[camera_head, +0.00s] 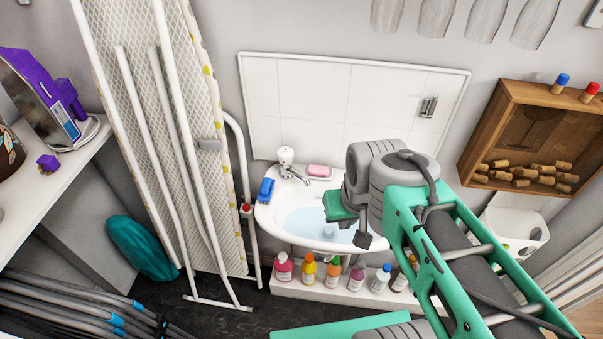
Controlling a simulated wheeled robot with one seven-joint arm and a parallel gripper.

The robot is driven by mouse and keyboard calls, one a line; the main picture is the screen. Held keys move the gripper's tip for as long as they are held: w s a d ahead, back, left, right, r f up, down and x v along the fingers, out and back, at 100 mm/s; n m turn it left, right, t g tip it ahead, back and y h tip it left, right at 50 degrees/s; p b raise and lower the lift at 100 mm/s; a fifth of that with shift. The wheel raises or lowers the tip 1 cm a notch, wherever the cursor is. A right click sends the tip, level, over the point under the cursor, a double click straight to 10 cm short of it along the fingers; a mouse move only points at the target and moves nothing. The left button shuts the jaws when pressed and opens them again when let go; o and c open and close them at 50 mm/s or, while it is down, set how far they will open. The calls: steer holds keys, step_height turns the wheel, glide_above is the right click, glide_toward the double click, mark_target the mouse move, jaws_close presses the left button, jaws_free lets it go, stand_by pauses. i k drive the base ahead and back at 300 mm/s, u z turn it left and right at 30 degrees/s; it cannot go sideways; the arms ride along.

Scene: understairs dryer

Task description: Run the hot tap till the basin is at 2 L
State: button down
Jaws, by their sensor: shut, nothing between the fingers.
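The white basin (265,215) is on the wall under the tiled splashback and holds pale blue water (305,222). A chrome tap (291,170) with a white top (285,154) stands at its back left. No hot mark is readable on it, and no stream shows under its spout. No volume marks can be read. My gripper (363,239) is over the right part of the basin, to the right of the tap and apart from it. It is shut and empty. My arm hides the basin's right end and anything standing there.
A blue sponge (266,190) and a pink soap (319,171) lie on the basin rim. Several bottles (307,272) stand on a low ledge below. An ironing board (205,120) leans at left. A wooden cork box (530,140) hangs at right.

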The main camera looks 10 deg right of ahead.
mark_target(285, 153)
steer(key=u, duration=0.85)
steer(key=k, duration=1.05)
steer(key=i, duration=1.25)
steer(key=u, duration=1.15)
steer(key=i, duration=0.25)
steer(key=u, duration=0.15)
